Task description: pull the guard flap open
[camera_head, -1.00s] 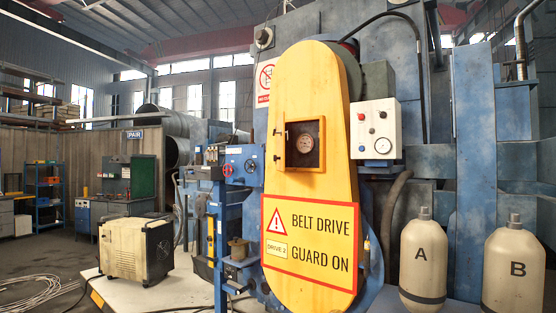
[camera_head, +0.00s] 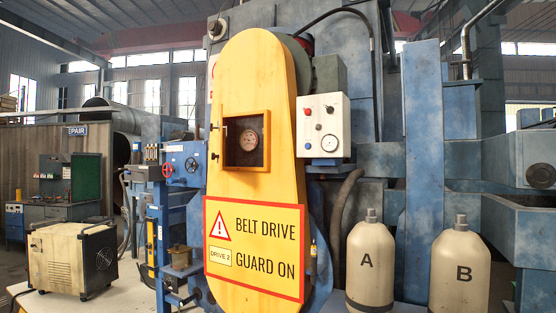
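The yellow belt guard (camera_head: 255,100) stands upright in the middle of the head view, with a warning sign reading "BELT DRIVE, GUARD ON" (camera_head: 255,248) on its lower part. A small square flap with a yellow frame (camera_head: 247,113) sits in its upper half. A round gauge (camera_head: 249,140) shows through the dark pane inside the frame. Small dark fittings (camera_head: 214,128) are at the frame's left edge. Neither of my grippers is in view.
A white control box (camera_head: 323,126) with buttons and a dial is right of the guard. Bottles A (camera_head: 367,262) and B (camera_head: 459,265) stand at the lower right. A beige wheeled unit (camera_head: 73,258) is at the lower left. Blue machine columns stand behind.

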